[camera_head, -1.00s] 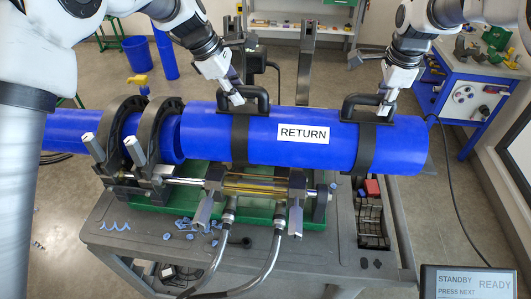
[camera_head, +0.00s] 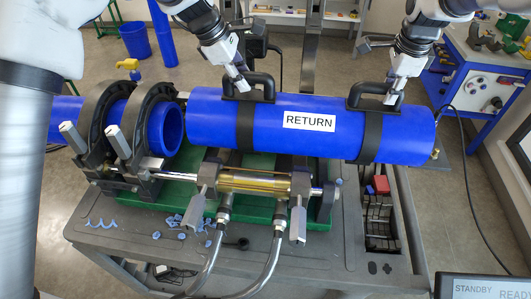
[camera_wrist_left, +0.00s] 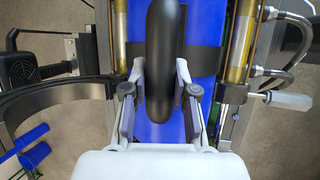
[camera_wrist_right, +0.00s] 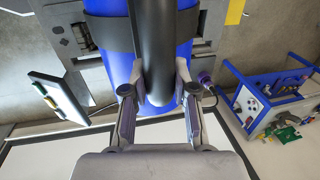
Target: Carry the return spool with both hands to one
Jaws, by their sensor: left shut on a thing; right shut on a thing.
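The return spool (camera_head: 340,143) is a thick blue pipe with a white RETURN label and two black straps with handles. It hangs level above the cart, to the right of the clamped pipe. My left gripper (camera_head: 241,91) is shut on its left handle (camera_head: 263,84); that handle also shows between the fingers in the left wrist view (camera_wrist_left: 166,45). My right gripper (camera_head: 390,98) is shut on the right handle (camera_head: 353,97), seen in the right wrist view (camera_wrist_right: 155,50). The fixed blue pipe (camera_head: 165,130) sits in two black clamp rings (camera_head: 146,100), its open end facing the spool across a gap.
The fusion carriage (camera_head: 255,183) with a brass cylinder and hoses lies below the spool. Blue shavings (camera_head: 175,222) lie on the grey cart top (camera_head: 130,238). A display (camera_head: 485,287) stands front right. A blue workbench (camera_head: 480,85) stands at the back right.

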